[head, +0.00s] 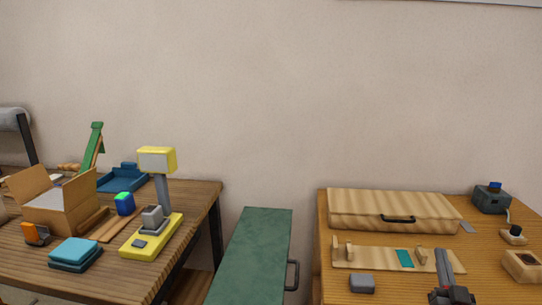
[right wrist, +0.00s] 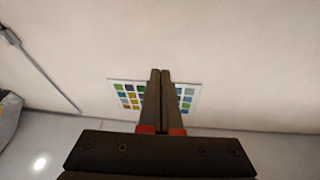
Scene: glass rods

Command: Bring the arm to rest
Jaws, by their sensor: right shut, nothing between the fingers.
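My right gripper (head: 442,254) shows at the lower right of the head view, pointing up and away over the right wooden table (head: 330,285). In the right wrist view its two dark fingers (right wrist: 160,73) lie side by side with their tips together, shut and empty. They point toward a pale wall, and the fingers partly cover a chart of coloured squares (right wrist: 126,97). In the head view the gripper overlaps the right end of a light wooden rack (head: 375,258); whether it touches it I cannot tell. My left gripper is in neither view.
The right table also holds a wooden case (head: 375,208), a grey block (head: 362,284), a dark box (head: 491,200) and a small wooden box (head: 522,266). A green-topped cabinet (head: 256,255) stands between the tables. The left table (head: 205,192) carries a cardboard box (head: 65,207) and a yellow device (head: 150,238).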

